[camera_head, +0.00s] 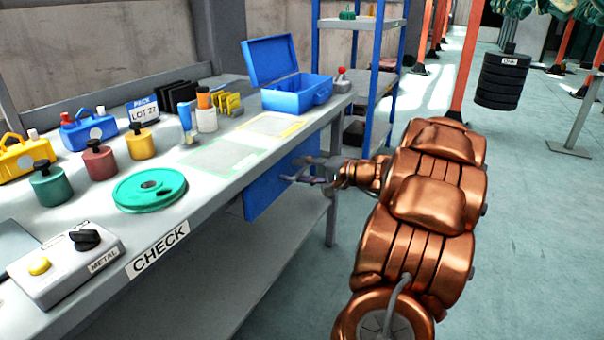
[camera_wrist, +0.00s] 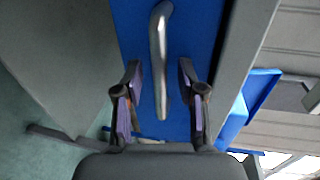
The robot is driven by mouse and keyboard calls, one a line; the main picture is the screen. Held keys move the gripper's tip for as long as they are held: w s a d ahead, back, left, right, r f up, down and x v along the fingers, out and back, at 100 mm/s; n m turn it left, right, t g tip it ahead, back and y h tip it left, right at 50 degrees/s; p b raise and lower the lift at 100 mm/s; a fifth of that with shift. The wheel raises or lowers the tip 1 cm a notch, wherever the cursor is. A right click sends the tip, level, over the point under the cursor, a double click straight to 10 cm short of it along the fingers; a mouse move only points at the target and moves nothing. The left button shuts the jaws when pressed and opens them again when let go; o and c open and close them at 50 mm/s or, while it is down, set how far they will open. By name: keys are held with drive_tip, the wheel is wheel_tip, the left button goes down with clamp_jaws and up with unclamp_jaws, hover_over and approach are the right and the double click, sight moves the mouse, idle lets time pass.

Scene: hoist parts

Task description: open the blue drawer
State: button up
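The blue drawer (camera_head: 278,182) is under the workbench top, and its front faces my arm. It looks closed. In the wrist view the blue drawer front (camera_wrist: 198,35) fills the upper middle, with a silver bar handle (camera_wrist: 158,45) on it. My gripper (camera_head: 303,174) is in front of the drawer in the head view, partly covering it. In the wrist view my gripper (camera_wrist: 161,75) is open, with one purple-padded finger on each side of the handle. Gaps show between the handle and both fingers. The handle cannot be made out in the head view.
The workbench (camera_head: 200,212) carries a green disc (camera_head: 150,189), a switch box (camera_head: 65,265), coloured weights and an open blue case (camera_head: 297,93). A blue shelf rack (camera_head: 373,85) stands behind its far end. The floor at right is mostly clear.

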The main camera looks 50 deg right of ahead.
drive_tip(key=shift+w, duration=0.3)
drive_tip(key=shift+c, duration=0.3)
clamp_jaws()
